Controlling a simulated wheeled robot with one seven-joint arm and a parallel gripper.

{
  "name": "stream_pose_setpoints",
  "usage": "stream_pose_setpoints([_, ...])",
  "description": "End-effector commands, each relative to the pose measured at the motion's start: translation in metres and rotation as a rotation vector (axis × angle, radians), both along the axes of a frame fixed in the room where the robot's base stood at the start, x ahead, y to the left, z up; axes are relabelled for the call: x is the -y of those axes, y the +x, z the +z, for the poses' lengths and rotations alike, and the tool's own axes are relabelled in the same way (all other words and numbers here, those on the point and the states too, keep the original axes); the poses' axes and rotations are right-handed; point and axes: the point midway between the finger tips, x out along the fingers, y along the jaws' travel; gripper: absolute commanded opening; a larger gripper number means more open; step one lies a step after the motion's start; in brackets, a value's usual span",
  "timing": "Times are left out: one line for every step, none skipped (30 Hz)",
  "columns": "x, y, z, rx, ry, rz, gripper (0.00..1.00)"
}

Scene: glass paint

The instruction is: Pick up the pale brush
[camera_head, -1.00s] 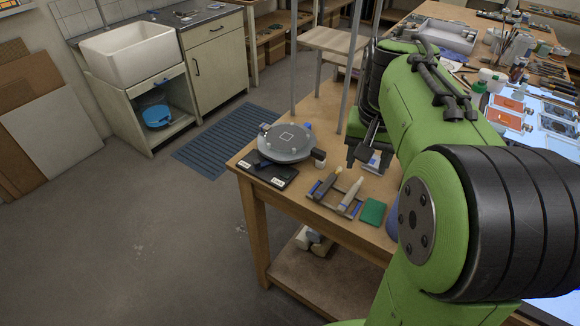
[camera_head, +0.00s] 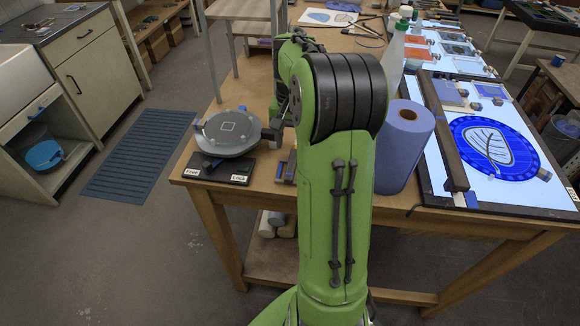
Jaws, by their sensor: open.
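The pale brush is hidden behind my green arm in the current view. Only the left end of the brush rest (camera_head: 283,170), with a bit of blue, shows beside the arm on the wooden table. My gripper (camera_head: 277,124) is mostly hidden behind the arm too; a dark part of it shows just right of the round turntable, above the brush rest. The jaws are open. I cannot see how far the fingertips are from the brush.
A grey turntable (camera_head: 228,131) stands on a dark base labelled Free and Lock at the table's left corner. A blue paper roll (camera_head: 404,147) stands close right of my arm. A lit panel (camera_head: 478,188) with a blue leaf design lies further right.

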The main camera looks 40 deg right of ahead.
Motion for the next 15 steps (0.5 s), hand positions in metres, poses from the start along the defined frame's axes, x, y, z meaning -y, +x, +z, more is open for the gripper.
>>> stream_pose_setpoints([0.000, -0.001, -0.009, -0.002, 0.001, -0.001, 0.53])
stream_pose_setpoints([0.000, 0.000, -0.012, -0.001, 0.001, -0.001, 0.53])
stream_pose_setpoints([0.000, 0.000, -0.015, 0.000, 0.000, -0.002, 0.53])
stream_pose_setpoints([0.000, 0.000, -0.019, -0.001, 0.000, -0.002, 0.53])
stream_pose_setpoints([0.000, 0.000, -0.023, -0.002, 0.001, -0.002, 0.53])
stream_pose_setpoints([0.000, 0.000, -0.030, -0.001, 0.000, -0.002, 0.53])
stream_pose_setpoints([0.000, 0.000, -0.037, -0.003, 0.002, -0.002, 0.53])
stream_pose_setpoints([0.000, 0.000, -0.043, -0.002, 0.001, -0.002, 0.53])
stream_pose_setpoints([0.000, 0.000, -0.051, -0.003, 0.002, -0.003, 0.53])
stream_pose_setpoints([0.000, 0.001, -0.056, -0.002, 0.001, -0.002, 0.53])
stream_pose_setpoints([-0.001, 0.001, -0.061, -0.002, 0.001, -0.002, 0.53])
stream_pose_setpoints([-0.001, 0.001, -0.064, -0.001, 0.001, -0.001, 0.53])
stream_pose_setpoints([0.000, 0.001, -0.066, 0.000, 0.000, -0.001, 0.53])
stream_pose_setpoints([0.000, 0.001, -0.067, 0.001, -0.001, -0.001, 0.53])
stream_pose_setpoints([0.000, 0.001, -0.067, 0.001, -0.002, -0.001, 0.53])
